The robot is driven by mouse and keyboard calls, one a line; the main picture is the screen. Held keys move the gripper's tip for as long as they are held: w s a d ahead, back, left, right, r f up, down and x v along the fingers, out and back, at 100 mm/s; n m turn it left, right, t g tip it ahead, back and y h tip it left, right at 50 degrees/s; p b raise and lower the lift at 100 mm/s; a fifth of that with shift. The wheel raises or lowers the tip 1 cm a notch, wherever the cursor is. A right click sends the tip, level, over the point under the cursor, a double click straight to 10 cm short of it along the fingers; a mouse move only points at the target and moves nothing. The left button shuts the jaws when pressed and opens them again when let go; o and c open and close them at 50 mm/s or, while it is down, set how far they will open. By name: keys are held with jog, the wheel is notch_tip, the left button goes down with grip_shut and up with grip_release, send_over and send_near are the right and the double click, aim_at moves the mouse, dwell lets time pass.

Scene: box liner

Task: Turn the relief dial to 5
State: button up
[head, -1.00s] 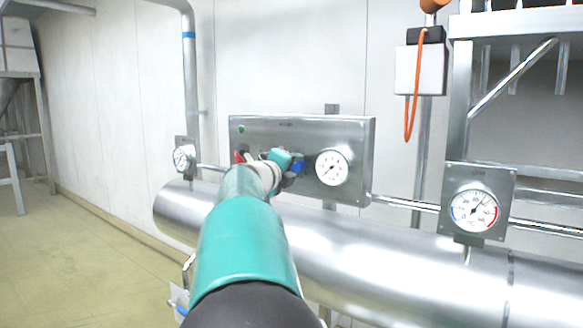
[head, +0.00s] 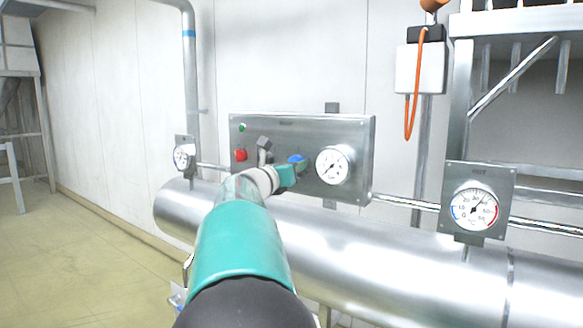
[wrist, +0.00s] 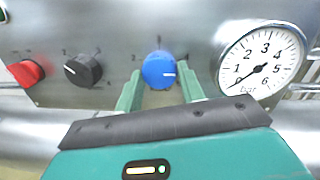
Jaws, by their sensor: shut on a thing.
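A blue dial (wrist: 158,71) sits on the steel panel, its white mark pointing right. Small numerals stand around it, too small to read surely. My gripper (wrist: 160,90) has one teal finger on each side of the blue dial and is shut on it. The blue dial also shows in the head view (head: 296,158), partly hidden by my gripper (head: 291,170). I cannot read which dial is labelled relief.
A round bar gauge (wrist: 262,60) is just right of the blue dial, its needle low at the left. A red control (wrist: 27,73) is at the panel's left, below a green light (head: 242,127). A large steel pipe (head: 400,265) runs below the panel.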

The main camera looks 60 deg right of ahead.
jog(key=m, duration=0.4)
jog(key=m+g, duration=0.1)
jog(key=m, duration=0.4)
jog(key=shift+w+f+m, duration=0.15)
jog(key=shift+m, duration=0.15)
dwell(0.3)
jog(key=o, duration=1)
jog(key=shift+c, duration=0.2)
jog(key=shift+a, duration=0.1)
jog(key=w+a+f, duration=0.1)
jog(key=w+a, duration=0.1)
jog(key=a, duration=1.1)
jog(key=shift+a+f, duration=0.15)
jog(key=shift+f, duration=0.05)
jog(key=shift+w, duration=0.15)
